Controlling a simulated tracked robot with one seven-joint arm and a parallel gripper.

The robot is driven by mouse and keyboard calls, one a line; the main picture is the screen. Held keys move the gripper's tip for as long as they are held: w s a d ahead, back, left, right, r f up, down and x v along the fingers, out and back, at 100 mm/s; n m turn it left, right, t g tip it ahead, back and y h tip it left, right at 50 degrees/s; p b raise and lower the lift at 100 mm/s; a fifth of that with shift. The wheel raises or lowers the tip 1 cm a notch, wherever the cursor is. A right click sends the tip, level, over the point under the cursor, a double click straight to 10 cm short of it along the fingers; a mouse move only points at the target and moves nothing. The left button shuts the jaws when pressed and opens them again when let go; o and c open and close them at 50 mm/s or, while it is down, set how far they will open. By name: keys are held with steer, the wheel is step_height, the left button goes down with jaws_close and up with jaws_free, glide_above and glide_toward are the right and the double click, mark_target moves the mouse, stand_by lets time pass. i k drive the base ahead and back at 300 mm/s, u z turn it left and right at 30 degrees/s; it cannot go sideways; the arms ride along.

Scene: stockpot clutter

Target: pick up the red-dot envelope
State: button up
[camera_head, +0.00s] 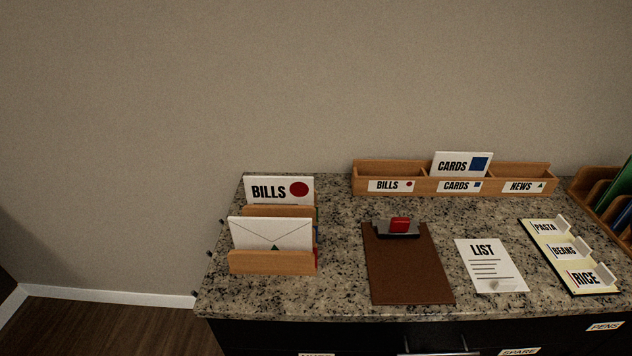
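The red-dot envelope (279,189) is white, marked BILLS with a red dot. It stands upright at the back of a small wooden rack (272,263) at the left of the counter; its lower part is hidden by the rack. In front of it in the same rack stands a white envelope with a green triangle (270,233). Thin blue, green and red edges show at the rack's right side. My gripper is not in view.
A wooden sorter (430,194) at the back has BILLS, CARDS and NEWS compartments; a CARDS envelope (461,164) stands in its middle one. A brown clipboard (407,270), LIST sheet (488,268) and PASTA/BEANS/RICE board (568,258) lie on the granite counter (340,230). The wall is close behind.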

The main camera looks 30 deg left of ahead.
mark_target(290, 190)
steer(key=k, duration=1.7)
steer(key=u, duration=1.3)
steer(key=i, duration=1.65)
steer(key=z, duration=0.05)
